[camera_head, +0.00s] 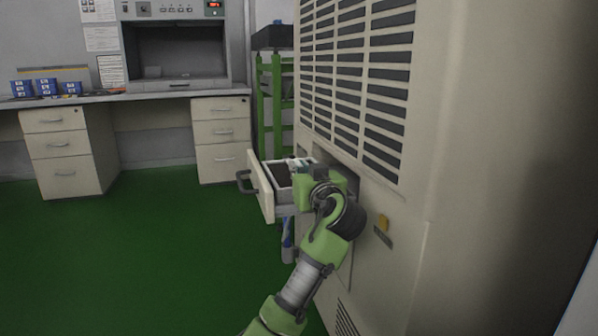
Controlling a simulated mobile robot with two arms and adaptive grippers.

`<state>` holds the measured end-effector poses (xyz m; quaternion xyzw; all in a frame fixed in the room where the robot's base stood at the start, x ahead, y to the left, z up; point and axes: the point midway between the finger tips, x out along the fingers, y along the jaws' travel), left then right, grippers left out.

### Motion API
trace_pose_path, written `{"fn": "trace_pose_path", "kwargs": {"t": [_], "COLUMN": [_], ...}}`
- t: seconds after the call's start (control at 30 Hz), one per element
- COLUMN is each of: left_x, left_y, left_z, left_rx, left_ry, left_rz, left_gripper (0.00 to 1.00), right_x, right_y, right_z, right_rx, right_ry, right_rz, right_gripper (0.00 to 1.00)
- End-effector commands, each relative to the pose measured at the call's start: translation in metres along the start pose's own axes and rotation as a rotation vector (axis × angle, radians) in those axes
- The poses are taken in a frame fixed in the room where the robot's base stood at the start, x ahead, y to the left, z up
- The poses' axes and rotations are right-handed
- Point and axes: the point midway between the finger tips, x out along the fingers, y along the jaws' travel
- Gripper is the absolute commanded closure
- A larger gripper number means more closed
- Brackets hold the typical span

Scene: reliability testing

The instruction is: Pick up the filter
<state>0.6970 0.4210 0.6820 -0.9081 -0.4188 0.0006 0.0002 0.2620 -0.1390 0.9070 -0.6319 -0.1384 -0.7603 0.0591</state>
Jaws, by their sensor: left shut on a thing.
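My left gripper (303,172) reaches into an open drawer (262,191) in the side of the tall beige cabinet. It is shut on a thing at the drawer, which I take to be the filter. The gripper and wrist hide most of it, so its shape and whether it still touches the drawer cannot be told. A dark area shows inside the drawer to the left of the gripper. The drawer has a pale front with a dark handle (244,182). My right gripper is not in view.
The beige cabinet (440,120) with dark vent slots fills the right side, close to my arm. A green rack (270,100) stands behind the drawer. A desk (140,96) with blue boxes (45,87) stands at the back left. The green floor (140,250) at left is clear.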

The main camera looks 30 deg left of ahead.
Motion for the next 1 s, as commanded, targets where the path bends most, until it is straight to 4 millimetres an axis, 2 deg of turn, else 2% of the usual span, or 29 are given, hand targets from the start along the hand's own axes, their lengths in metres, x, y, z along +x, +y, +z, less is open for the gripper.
{"fn": "trace_pose_path", "kwargs": {"t": [0.17, 0.23, 0.87, 1.0], "left_x": [0.0, 0.0, 0.0, 0.0], "left_y": [-0.002, -0.004, -0.004, -0.033], "left_z": [-0.008, -0.012, -0.122, -0.118], "left_rx": [-0.001, -0.001, -0.003, -0.001], "left_ry": [0.001, 0.001, 0.002, 0.001], "left_rz": [0.001, 0.001, 0.0, -0.002], "left_gripper": [1.0, 1.0, 1.0, 1.0], "right_x": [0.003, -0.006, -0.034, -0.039], "right_y": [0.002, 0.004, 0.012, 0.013], "right_z": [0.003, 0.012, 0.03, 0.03], "right_rx": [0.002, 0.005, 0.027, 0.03], "right_ry": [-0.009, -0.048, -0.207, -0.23], "right_rz": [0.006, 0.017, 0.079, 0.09], "right_gripper": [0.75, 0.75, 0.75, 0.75]}}
